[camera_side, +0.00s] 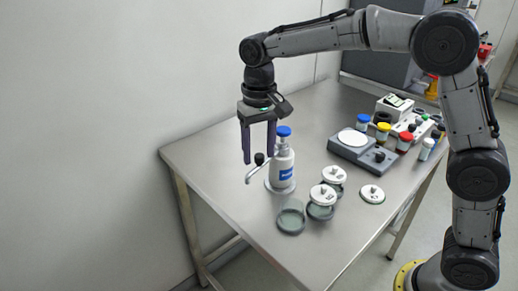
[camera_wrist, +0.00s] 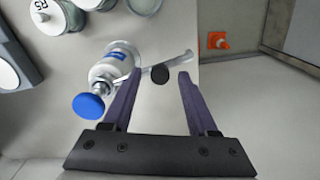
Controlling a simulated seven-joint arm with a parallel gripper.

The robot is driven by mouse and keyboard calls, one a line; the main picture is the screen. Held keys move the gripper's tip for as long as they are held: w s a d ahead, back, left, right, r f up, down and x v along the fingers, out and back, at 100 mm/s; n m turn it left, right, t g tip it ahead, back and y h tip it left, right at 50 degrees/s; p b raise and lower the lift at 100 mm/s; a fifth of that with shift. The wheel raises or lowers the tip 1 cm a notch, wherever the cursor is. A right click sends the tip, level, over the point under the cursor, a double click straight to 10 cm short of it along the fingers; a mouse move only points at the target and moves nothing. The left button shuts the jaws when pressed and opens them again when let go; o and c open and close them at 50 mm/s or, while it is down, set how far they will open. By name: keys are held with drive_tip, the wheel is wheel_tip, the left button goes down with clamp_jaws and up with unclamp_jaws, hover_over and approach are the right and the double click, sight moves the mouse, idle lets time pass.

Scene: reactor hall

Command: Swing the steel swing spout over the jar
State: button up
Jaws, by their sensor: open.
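My gripper (camera_side: 259,157) is open over the spout. In the wrist view the black knob (camera_wrist: 160,76) appears between its fingertips, with a gap on each side.
Two lidded jars (camera_side: 321,208) (camera_side: 334,189) stand right of the open jar, and a loose lid (camera_side: 372,195) lies farther right. A grey scale (camera_side: 362,152) and several coloured-cap bottles (camera_side: 383,132) stand behind. The table's left part is clear; a wall is beyond it.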

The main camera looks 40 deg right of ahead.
clamp_jaws()
idle(1.4)
